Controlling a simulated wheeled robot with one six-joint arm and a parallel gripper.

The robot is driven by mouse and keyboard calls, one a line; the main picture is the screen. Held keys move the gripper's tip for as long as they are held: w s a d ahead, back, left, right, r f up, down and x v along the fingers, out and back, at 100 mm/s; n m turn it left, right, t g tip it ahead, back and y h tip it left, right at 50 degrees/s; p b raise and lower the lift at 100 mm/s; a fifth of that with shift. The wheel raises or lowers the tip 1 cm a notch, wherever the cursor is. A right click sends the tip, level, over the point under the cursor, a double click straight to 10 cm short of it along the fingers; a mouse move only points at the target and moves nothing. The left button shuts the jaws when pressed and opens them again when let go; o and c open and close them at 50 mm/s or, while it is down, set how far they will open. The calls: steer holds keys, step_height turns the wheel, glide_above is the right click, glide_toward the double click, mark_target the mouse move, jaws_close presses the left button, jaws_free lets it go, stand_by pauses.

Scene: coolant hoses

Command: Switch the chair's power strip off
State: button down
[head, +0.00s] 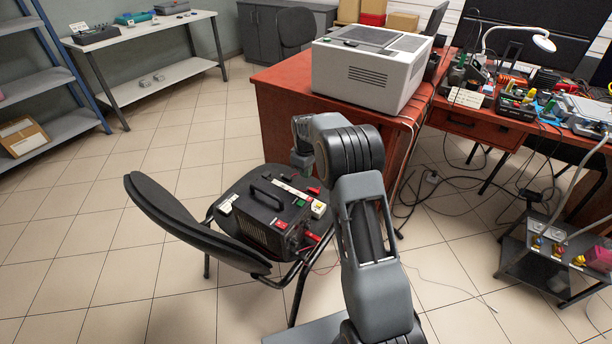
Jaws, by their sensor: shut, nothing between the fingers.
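A black chair (170,205) stands left of my arm, and a black box-shaped device (262,212) with a handle sits on its seat. A white power strip (292,192) lies along the far right side of the device, with dark and red parts on and beside it. Its switch is too small to make out for sure, and its state cannot be read. My gripper (303,172) points down just above and behind the strip's far end. It is shut and empty. Whether it touches anything cannot be told; my arm hides the floor right of the chair.
A red desk (275,105) with a large grey-white machine (368,70) stands close behind my gripper. Cables lie on the floor at right, near a low dark shelf (545,255). The tiled floor at left is clear.

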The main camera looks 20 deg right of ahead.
steer(key=shift+r, duration=0.2)
steer(key=s+a+r+m, duration=0.2)
steer(key=s+r, duration=0.5)
steer(key=r, duration=0.1)
steer(key=s+a+r+m+t, duration=0.1)
steer(key=s+r+m, duration=0.1)
steer(key=s, duration=0.9)
steer(key=s+a+r+m+t, duration=0.1)
steer(key=s+r+m, duration=0.1)
steer(key=s, duration=1)
steer(key=shift+s+r+m+t, duration=0.15)
steer(key=shift+r+m+t, duration=0.2)
steer(key=shift+m, duration=0.55)
steer(key=shift+f, duration=0.1)
